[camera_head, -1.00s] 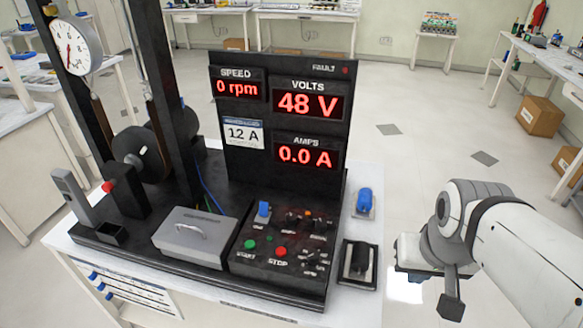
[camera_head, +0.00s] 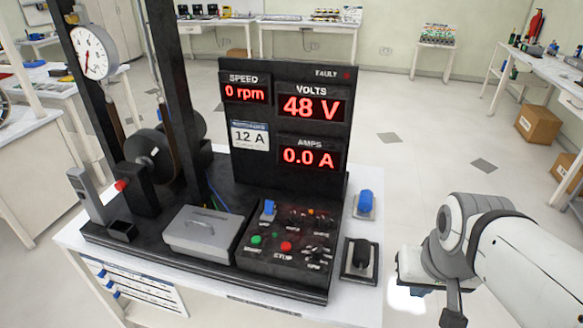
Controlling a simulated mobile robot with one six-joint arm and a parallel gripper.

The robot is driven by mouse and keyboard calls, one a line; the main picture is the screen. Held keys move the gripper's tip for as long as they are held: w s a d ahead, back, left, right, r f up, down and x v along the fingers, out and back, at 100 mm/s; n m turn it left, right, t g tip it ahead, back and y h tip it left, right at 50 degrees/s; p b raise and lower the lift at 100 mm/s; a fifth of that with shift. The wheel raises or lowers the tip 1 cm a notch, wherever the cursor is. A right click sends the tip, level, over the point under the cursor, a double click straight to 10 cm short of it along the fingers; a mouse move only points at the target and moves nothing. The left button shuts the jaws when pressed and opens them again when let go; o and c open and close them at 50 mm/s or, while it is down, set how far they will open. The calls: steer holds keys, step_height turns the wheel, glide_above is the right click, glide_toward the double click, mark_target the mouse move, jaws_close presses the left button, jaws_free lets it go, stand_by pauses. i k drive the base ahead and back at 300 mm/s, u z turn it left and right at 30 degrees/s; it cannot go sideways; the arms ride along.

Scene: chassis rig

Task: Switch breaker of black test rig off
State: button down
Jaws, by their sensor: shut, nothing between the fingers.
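The black test rig (camera_head: 240,170) stands on a white table. Its displays read 0 rpm, 48 V and 0.0 A, beside a 12 A label. Its sloped control panel (camera_head: 252,262) carries a blue lever switch (camera_head: 269,208), a green START button (camera_head: 256,240), a red STOP button (camera_head: 286,246) and several small knobs. The blue lever stands upright; its label is too small to read, so I cannot tell if it is the breaker. My gripper (camera_head: 432,300) is at the lower right, off the table's right side, apart from the rig. It is shut and empty, its fingertips partly hidden.
A separate blue switch (camera_head: 365,203) and a black switch on a plate (camera_head: 360,257) sit on the table right of the rig. A grey lidded box (camera_head: 200,232) and a dial gauge (camera_head: 92,52) are at left. Open floor lies right of the table.

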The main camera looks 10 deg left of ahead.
mark_target(268, 210)
steer(key=u, duration=0.25)
steer(key=k, duration=0.35)
steer(key=z, duration=2.75)
steer(key=k, duration=1.15)
steer(key=u, duration=2.25)
steer(key=i, duration=0.45)
